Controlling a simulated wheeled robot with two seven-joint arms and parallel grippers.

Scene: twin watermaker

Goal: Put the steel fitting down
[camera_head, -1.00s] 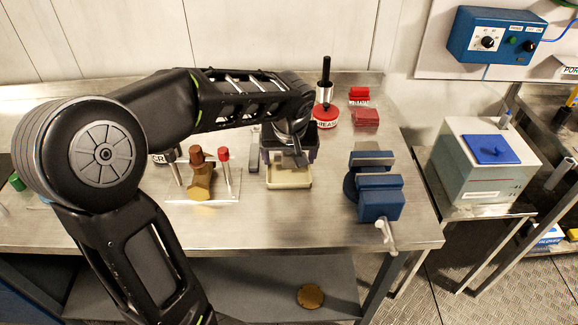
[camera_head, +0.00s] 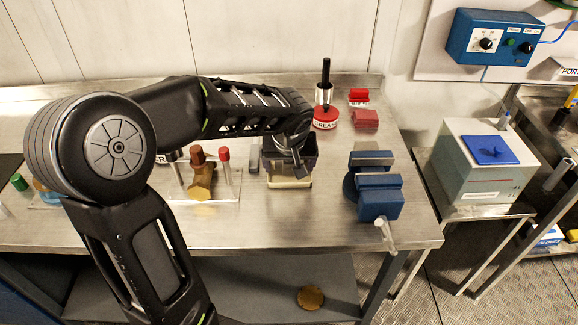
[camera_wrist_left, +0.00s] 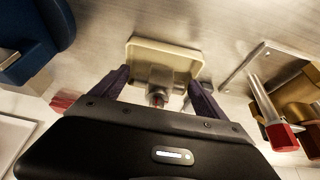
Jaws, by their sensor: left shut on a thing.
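The steel fitting (camera_wrist_left: 160,80) shows in the left wrist view as a grey metal piece with a reddish-brown end, between the two dark fingers of my left gripper (camera_wrist_left: 160,93). The gripper is shut on it. The fitting lies over a shallow cream tray (camera_wrist_left: 183,57); I cannot tell whether it touches the tray floor. In the head view my left gripper (camera_head: 290,168) is right above the cream tray (camera_head: 290,185), covering most of it, and the fitting is hidden. My right gripper is not in view.
A blue vise (camera_head: 378,187) stands right of the tray. A clear stand with a brass valve (camera_head: 201,180) and red-capped post (camera_head: 225,165) stands close on the left. A red grease tin (camera_head: 326,118) and red blocks (camera_head: 365,118) are behind. The bench front is clear.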

